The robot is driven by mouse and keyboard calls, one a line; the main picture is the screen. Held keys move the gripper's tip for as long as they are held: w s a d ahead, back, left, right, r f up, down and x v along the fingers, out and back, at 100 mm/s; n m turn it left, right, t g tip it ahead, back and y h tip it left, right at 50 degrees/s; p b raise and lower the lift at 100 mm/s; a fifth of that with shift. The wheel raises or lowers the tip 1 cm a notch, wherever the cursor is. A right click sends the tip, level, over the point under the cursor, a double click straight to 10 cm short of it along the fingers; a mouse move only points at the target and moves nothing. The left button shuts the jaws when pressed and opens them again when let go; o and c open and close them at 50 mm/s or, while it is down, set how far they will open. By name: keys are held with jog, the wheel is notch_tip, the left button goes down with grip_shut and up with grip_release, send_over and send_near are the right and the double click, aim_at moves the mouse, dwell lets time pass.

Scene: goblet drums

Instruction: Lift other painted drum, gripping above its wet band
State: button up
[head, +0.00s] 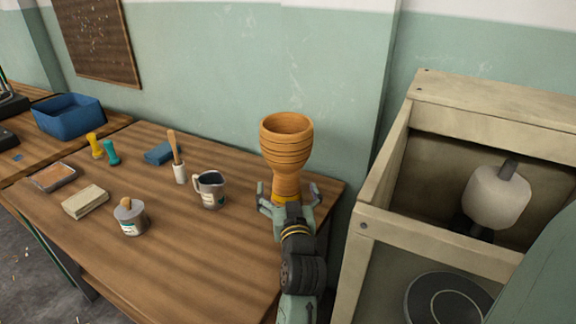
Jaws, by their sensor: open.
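A tall orange-brown goblet drum (287,155) with grooved rings and a wide open bowl stands upright at the right end of the wooden table (190,255). A yellow band shows low on its stem, just above my wrist. My gripper (289,193) is open, with one finger on each side of the lower stem, close to the height of the yellow band. I cannot tell whether the fingers touch the drum. Its foot is hidden behind my gripper. Small yellow (95,146) and teal (111,152) waisted pieces stand at the back left.
A wooden cabinet (378,226) stands close on the right.

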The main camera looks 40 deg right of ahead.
aim_at(288, 177)
jog(key=shift+x, duration=1.05)
jog(key=x, duration=0.1)
jog(key=p+x, duration=0.1)
jog(key=x, duration=0.3)
jog(key=shift+s+d+r+p, duration=0.15)
jog(key=shift+d+r+p, duration=0.05)
jog(key=shift+r+p, duration=0.15)
jog(key=shift+w+d, duration=0.15)
jog(key=shift+w, duration=0.15)
jog(key=shift+f, duration=0.1)
jog(key=c, duration=2)
jog(key=shift+c, duration=0.4)
